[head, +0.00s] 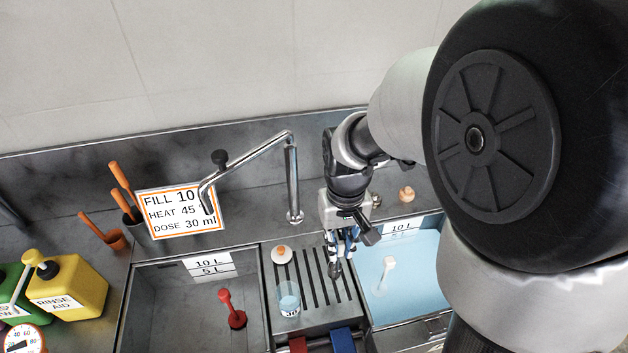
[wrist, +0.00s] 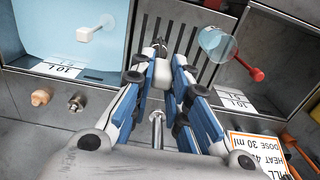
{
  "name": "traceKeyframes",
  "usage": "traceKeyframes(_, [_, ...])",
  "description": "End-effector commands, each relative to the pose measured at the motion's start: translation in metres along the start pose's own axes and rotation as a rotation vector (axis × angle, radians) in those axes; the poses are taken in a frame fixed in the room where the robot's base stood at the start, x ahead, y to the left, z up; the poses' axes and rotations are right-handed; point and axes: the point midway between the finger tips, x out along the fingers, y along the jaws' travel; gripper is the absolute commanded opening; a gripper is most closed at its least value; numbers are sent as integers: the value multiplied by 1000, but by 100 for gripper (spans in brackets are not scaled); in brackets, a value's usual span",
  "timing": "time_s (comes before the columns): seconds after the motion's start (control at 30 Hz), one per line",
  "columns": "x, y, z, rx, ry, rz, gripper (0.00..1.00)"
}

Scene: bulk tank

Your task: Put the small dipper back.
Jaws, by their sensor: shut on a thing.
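My gripper (head: 335,262) is over the slatted drainboard between two basins, pointing down. In the wrist view its fingers (wrist: 161,55) are closed around a small dark grey thing (wrist: 160,44), mostly hidden by the fingertips. I cannot tell if this is the small dipper. A clear cup marked 30 (head: 288,299) stands on the drainboard beside the gripper, apart from it; it also shows in the wrist view (wrist: 214,43). Orange handles (head: 119,177) stick up from a grey holder (head: 133,225) at the back left. An orange cup (head: 115,239) with a handle stands beside it.
The left basin (head: 180,300) is empty except for a red plug (head: 237,317). The right basin holds blue water (head: 415,255) and a white plug-like piece (head: 388,266). A bent tap (head: 293,185) and a sign (head: 178,212) stand behind. A yellow bottle (head: 70,285) is at left.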

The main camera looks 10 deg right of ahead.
Motion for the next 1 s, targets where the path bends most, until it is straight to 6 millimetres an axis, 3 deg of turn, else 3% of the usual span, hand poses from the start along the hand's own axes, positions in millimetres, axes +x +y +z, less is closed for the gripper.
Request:
traceKeyframes(0.03, [16,0,1,0,-5,0,0])
traceKeyframes(0.1, [28,0,1,0,-3,0,0])
traceKeyframes(0.37, [48,0,0,0,-1,0,0])
traceKeyframes(0.6, [83,0,1,0,-2,0,0])
traceKeyframes(1.0, [89,0,0,0,1,0,0])
